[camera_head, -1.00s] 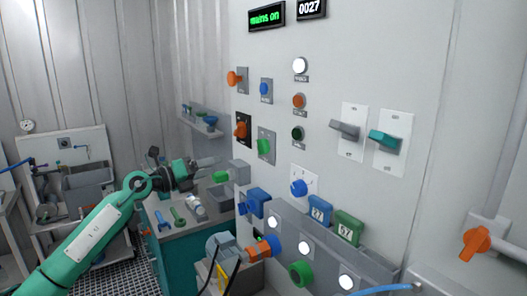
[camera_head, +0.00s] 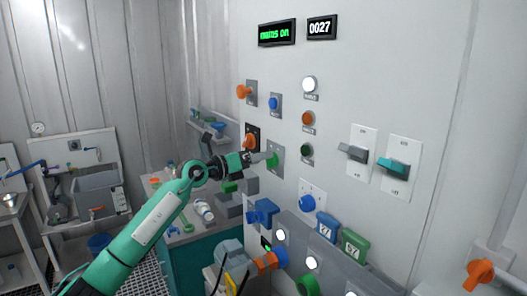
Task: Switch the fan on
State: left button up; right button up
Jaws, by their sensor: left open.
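The white control panel (camera_head: 340,90) carries several switches, and I cannot read which one is marked for the fan. My left gripper (camera_head: 264,158) is open, with its fingertips at the green switch (camera_head: 272,160) on a small grey plate. The fingers partly cover this switch, and I cannot tell whether they touch it. Above it sit an orange switch (camera_head: 249,142) on a black plate, a blue button (camera_head: 273,103) and an orange knob (camera_head: 243,91). A grey lever (camera_head: 353,152) and a teal lever (camera_head: 392,166) sit to the right. My right gripper is out of view.
A display (camera_head: 276,32) reads "mains on" and a counter (camera_head: 321,27) reads 0027. A white lamp (camera_head: 309,84) is on the panel. A blue dial (camera_head: 307,203) and blue and green boxes are below the gripper. A bench with tools (camera_head: 204,211) is behind my left arm.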

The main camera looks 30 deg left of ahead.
aim_at(270, 160)
pick_arm(q)
jog(key=shift+x, duration=1.1)
jog(key=shift+c, duration=0.9)
jog(key=c, duration=0.8)
jog(key=shift+f, duration=0.1)
